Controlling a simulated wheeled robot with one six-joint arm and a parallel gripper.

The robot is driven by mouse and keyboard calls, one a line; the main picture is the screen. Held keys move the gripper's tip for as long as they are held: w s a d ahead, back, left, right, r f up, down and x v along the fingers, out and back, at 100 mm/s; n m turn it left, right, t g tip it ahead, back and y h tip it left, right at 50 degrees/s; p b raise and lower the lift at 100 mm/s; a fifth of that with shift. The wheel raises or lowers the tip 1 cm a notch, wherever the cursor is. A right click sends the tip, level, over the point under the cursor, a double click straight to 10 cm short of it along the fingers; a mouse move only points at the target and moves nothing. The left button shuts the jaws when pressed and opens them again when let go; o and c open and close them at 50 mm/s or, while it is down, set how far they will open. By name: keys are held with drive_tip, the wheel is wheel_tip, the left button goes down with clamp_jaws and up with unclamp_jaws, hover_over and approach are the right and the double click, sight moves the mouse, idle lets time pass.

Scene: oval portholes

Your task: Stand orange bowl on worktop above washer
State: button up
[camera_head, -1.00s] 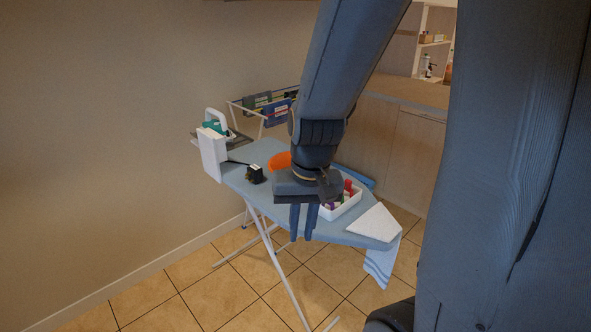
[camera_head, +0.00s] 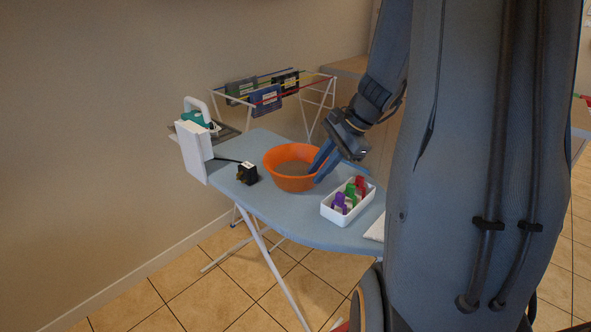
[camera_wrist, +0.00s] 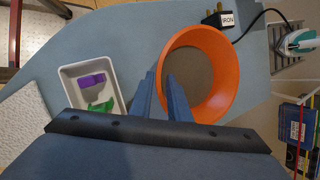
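The orange bowl (camera_head: 290,184) stands upright on the blue ironing board (camera_head: 262,212). It also shows in the wrist view (camera_wrist: 226,66), its grey-brown inside empty. My gripper (camera_head: 320,168) is at the bowl's right side, tilted down to the rim. In the wrist view my gripper's fingers (camera_wrist: 162,80) are a little apart, with the near-side rim between them, one finger inside the bowl and one outside. I see no clear grip. A strip of worktop (camera_head: 346,66) shows behind; no washer is visible.
A white tray of coloured pegs (camera_head: 345,206) stands close to the right of my fingers. A black plug (camera_head: 247,173) lies left of the bowl. An iron (camera_head: 200,116) sits at the board's far left end. A drying rack (camera_head: 270,92) stands behind.

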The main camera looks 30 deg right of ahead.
sight(301, 191)
drive_tip(key=shift+p+x, duration=0.35)
drive_tip(key=shift+x, duration=2.05)
drive_tip(key=shift+w+a+r, duration=0.1)
clamp_jaws()
drive_tip(key=shift+r, duration=0.15)
drive_tip(key=shift+r+b, duration=0.35)
drive_tip(key=shift+r, duration=4.45)
